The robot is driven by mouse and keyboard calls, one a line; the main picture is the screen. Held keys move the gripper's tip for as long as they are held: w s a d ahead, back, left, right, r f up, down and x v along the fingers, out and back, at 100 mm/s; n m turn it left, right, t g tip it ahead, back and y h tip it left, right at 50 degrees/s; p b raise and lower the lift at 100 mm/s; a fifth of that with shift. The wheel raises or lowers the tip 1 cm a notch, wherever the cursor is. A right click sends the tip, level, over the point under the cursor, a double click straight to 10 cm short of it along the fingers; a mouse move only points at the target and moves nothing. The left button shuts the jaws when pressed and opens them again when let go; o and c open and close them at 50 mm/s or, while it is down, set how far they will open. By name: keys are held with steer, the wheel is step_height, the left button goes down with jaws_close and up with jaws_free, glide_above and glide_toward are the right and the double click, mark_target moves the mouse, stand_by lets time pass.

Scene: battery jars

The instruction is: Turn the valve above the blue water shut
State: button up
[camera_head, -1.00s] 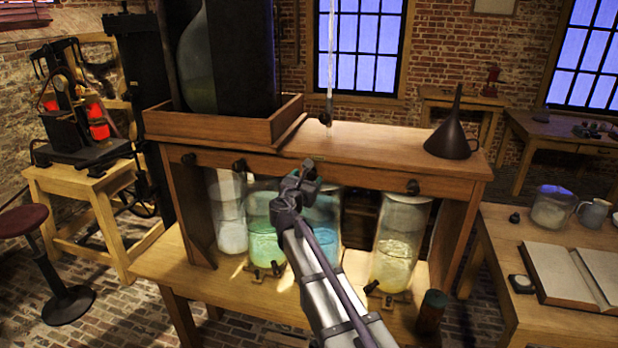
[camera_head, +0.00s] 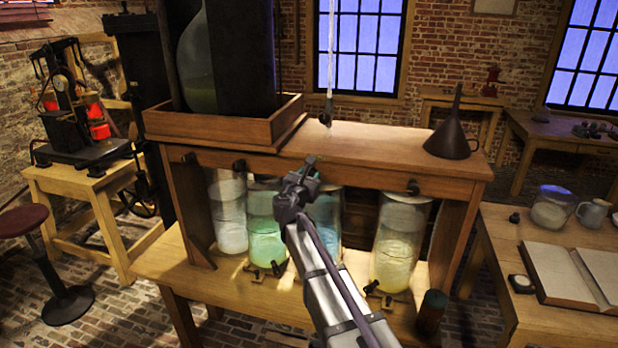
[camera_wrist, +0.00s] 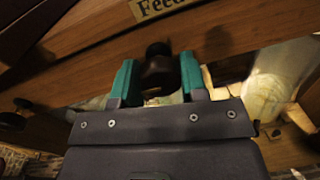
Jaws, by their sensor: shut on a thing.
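The dark valve knob (camera_wrist: 158,70) on the wooden front board sits between my gripper's teal fingers (camera_wrist: 157,85) in the wrist view, and the fingers are shut on it. In the head view my gripper (camera_head: 311,172) is at the board in front of the blue-water jar (camera_head: 328,212). There the gripper hides this valve. My arm covers part of the blue jar. The knob's exact turn angle is hard to tell.
A green-water jar (camera_head: 265,228) and a pale jar (camera_head: 228,215) stand to the left, a yellowish jar (camera_head: 400,240) to the right. Other valve knobs (camera_head: 413,187) (camera_head: 238,165) line the board. A funnel (camera_head: 453,135) stands on top.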

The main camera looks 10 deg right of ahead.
steer(key=shift+m, duration=0.5)
steer(key=m, duration=0.3)
steer(key=shift+m+p, duration=0.3)
steer(key=m, duration=0.4)
steer(key=shift+y, duration=0.3)
steer(key=m, duration=0.4)
steer(key=shift+d+m+p, duration=0.1)
steer(key=shift+m+p, duration=0.2)
steer(key=m, duration=0.3)
steer(key=shift+s+m+y, duration=0.1)
steer(key=shift+m+y, duration=0.3)
steer(key=o, duration=0.9)
